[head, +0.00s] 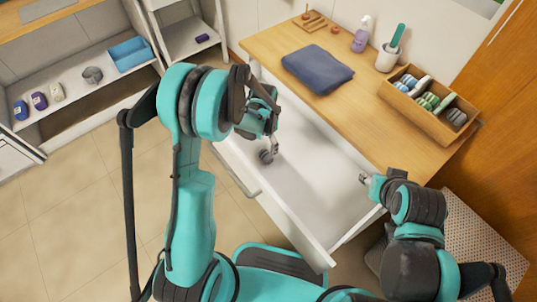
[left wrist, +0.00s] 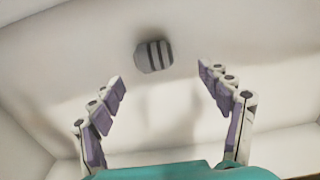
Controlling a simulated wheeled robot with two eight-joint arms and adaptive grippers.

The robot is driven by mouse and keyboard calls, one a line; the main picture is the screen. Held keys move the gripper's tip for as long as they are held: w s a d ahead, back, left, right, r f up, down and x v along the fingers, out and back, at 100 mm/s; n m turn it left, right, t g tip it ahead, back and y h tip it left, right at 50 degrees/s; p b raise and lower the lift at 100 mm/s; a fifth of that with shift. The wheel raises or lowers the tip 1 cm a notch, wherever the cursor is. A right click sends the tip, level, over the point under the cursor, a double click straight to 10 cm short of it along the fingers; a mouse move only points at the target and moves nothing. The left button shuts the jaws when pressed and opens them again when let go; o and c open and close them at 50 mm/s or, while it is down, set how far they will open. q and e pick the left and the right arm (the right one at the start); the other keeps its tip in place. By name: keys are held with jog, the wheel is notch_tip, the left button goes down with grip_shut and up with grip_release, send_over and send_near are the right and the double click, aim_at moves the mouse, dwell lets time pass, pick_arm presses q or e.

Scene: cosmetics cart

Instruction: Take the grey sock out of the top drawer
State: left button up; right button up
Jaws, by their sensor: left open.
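The top drawer (head: 314,178) is pulled open and its white inside shows. The grey sock (head: 266,156), a small rolled bundle, lies on the drawer floor towards its left end. In the left wrist view the sock (left wrist: 154,56) shows dark stripes and lies ahead of the fingertips, between their lines and a little left of centre. My left gripper (head: 273,143) is over the drawer, close to the sock in the head view. In the left wrist view the left gripper (left wrist: 161,73) has its fingers spread and empty. My right gripper (head: 366,178) is at the drawer's right side; its opening is too small to tell.
The wooden top (head: 350,115) above the drawer holds a folded blue cloth (head: 317,70), a purple bottle (head: 361,35), a white cup (head: 388,58) and a wooden box (head: 428,104) of rolled items. Shelves (head: 70,100) stand at left. The drawer walls surround the sock.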

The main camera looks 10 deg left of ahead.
aim_at(267, 153)
pick_arm(q)
notch_tip(267, 153, down, 2)
jog(key=shift+d+f+b, duration=0.1)
jog(key=shift+d+b, duration=0.05)
jog(key=shift+b, duration=0.25)
jog(key=f+b, duration=0.2)
jog(key=f, duration=0.1)
jog(key=f+b, duration=0.1)
jog(key=f, duration=0.1)
jog(key=shift+s+d, duration=0.2)
jog(key=shift+d, duration=0.1)
jog(key=shift+r, duration=0.1)
jog(key=c, duration=1)
